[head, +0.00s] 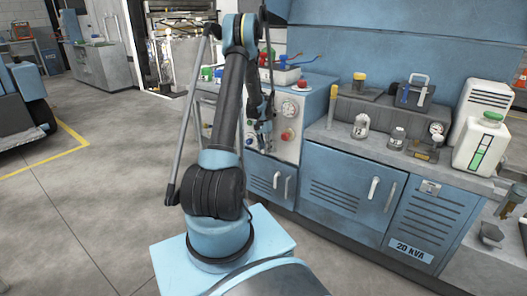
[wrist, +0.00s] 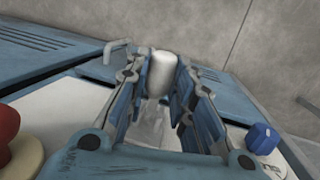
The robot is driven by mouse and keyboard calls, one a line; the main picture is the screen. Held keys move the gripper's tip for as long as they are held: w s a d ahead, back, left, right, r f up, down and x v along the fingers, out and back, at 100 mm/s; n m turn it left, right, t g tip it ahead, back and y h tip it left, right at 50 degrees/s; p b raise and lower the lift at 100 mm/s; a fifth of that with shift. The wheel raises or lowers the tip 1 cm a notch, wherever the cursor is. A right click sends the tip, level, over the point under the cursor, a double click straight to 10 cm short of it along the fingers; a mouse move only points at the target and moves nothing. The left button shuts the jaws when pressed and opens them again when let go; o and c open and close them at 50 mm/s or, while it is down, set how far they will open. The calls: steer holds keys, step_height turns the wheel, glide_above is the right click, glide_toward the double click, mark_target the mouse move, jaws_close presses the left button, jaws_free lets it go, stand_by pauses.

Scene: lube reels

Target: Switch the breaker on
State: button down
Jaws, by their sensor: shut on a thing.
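A light-coloured control panel (head: 284,121) on the blue cabinet front is partly hidden by my arm. My gripper (head: 264,143) is at this panel, between a red knob (head: 287,136) and a blue knob (head: 249,141). In the wrist view its fingers are closed around a white, rounded handle (wrist: 162,70), which sticks out between the fingertips. It looks like the breaker's handle, but its base is hidden between the fingers. The red knob (wrist: 6,128) shows at the left edge of the wrist view and the blue knob (wrist: 262,137) at the right.
A round gauge (head: 289,107) is above the red knob. Blue cabinets (head: 350,186) continue right, their worktop holding bottles and a white jug (head: 482,144). The grey floor (head: 90,205) at left is open, with a blue vehicle (head: 22,103) at its edge.

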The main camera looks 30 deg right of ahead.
steer(key=shift+d, duration=0.15)
steer(key=c, duration=1.4)
jaws_free()
steer(key=shift+o, duration=0.2)
steer(key=shift+r, duration=0.1)
steer(key=s+v, duration=0.2)
steer(key=v, duration=0.7)
steer(key=shift+r, duration=0.45)
